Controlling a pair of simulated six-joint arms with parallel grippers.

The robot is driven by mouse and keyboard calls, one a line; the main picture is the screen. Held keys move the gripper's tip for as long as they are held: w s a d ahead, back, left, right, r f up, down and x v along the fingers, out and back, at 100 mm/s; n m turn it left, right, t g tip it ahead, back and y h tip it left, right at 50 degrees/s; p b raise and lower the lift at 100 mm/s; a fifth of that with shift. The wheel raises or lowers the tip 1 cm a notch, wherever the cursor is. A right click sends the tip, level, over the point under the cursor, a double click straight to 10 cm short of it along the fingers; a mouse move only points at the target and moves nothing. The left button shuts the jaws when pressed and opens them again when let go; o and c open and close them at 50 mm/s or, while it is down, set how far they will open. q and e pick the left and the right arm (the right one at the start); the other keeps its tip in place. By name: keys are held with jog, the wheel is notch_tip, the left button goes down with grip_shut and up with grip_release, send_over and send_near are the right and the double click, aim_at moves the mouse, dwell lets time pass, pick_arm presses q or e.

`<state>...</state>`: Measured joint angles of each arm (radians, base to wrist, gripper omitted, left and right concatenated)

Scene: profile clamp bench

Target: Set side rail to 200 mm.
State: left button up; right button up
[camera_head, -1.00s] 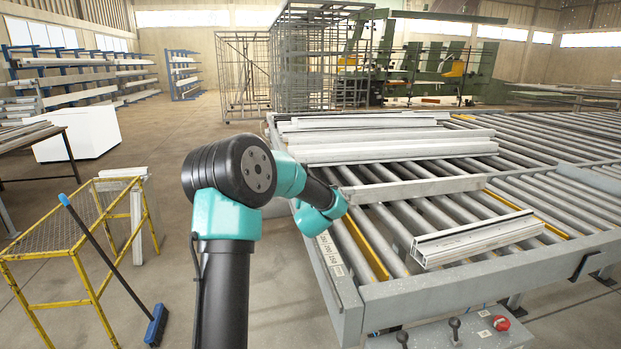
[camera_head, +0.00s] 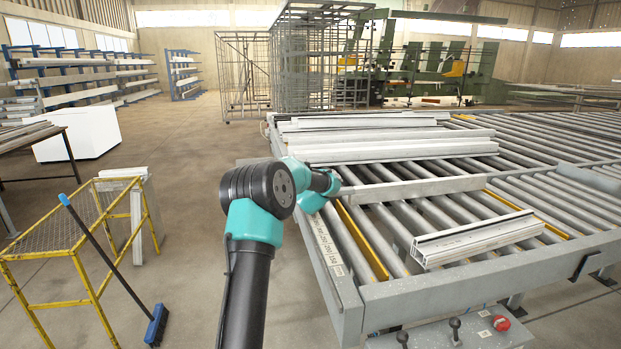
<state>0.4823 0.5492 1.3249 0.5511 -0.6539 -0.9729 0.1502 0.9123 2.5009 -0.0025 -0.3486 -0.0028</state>
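A long pale bar, apparently the side rail (camera_head: 415,189), lies across the rollers in the camera_head view. Its left end is near my arm's teal wrist. A white scale strip with small printed numbers (camera_head: 326,246) runs along the table's left edge; the numbers are too small to read surely, so I cannot tell the rail's setting. One arm of mine reaches up from the bottom, its wrist over the table's left edge beside the rail's end. Its gripper is hidden behind the wrist, and I cannot tell whether it touches the rail. My other gripper is out of view.
A pale profile (camera_head: 478,238) lies on the rollers in front of the rail, and several long profiles (camera_head: 390,140) lie behind it. A red button (camera_head: 501,323) and black knobs are at the front. A yellow stand (camera_head: 60,305) and a blue broom (camera_head: 155,325) stand left.

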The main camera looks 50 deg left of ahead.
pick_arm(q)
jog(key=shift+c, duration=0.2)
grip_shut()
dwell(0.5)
